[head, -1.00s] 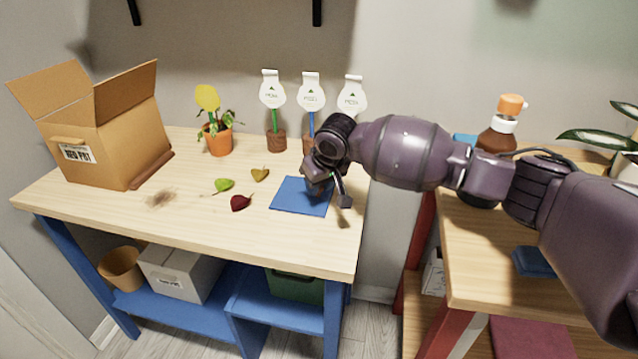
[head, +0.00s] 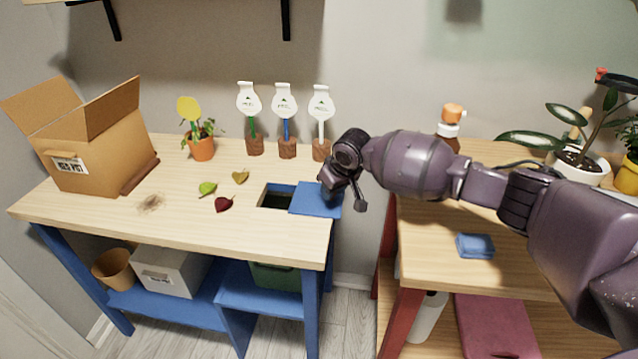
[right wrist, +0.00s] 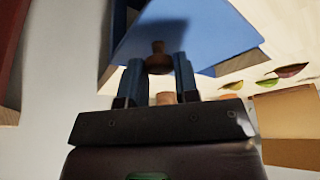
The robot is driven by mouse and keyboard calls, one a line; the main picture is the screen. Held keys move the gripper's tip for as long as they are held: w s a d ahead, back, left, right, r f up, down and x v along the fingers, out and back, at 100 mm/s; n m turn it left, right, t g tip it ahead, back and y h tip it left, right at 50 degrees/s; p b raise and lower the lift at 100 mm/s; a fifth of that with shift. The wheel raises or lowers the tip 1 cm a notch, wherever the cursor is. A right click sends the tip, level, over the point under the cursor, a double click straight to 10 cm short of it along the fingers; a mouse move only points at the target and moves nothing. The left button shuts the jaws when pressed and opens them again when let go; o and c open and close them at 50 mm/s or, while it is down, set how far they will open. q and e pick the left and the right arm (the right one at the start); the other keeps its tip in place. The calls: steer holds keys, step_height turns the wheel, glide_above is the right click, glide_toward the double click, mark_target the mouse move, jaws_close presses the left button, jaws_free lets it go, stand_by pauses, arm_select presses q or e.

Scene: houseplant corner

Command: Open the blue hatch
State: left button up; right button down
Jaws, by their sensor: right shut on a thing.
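The blue hatch (head: 312,199) is a flat blue panel near the right end of the left-hand wooden table. It lies to the right of a dark rectangular opening (head: 275,199) in the tabletop, which is largely uncovered. My right gripper (head: 346,196) is at the hatch's right side. In the right wrist view, my right gripper (right wrist: 158,68) is shut on the brown knob (right wrist: 158,56) of the blue hatch (right wrist: 205,35). In the head view the gripper hides the knob. My left gripper is not in view.
Several leaves, among them a red leaf (head: 223,204), lie left of the opening. Labelled markers (head: 284,103) stand behind it. An open cardboard box (head: 105,145) is at the far left. A second table (head: 425,235) stands right, past a gap, bearing a blue sponge-like block (head: 475,246).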

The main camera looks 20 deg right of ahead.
steer(key=shift+s+d+r, duration=0.3)
steer(key=shift+s+d, duration=0.1)
steer(key=shift+d, duration=0.15)
steer(key=shift+s+d+f, duration=0.1)
steer(key=shift+s+d, duration=0.05)
steer(key=shift+d, duration=0.1)
steer(key=shift+s+d+f, duration=0.1)
steer(key=shift+f, duration=0.05)
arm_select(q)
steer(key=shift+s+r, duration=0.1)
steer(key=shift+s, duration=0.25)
arm_select(e)
steer(key=c, duration=0.9)
jaws_free()
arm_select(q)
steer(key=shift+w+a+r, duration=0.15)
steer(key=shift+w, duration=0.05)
arm_select(e)
steer(key=shift+o, duration=0.2)
arm_select(q)
steer(key=shift+p, duration=0.3)
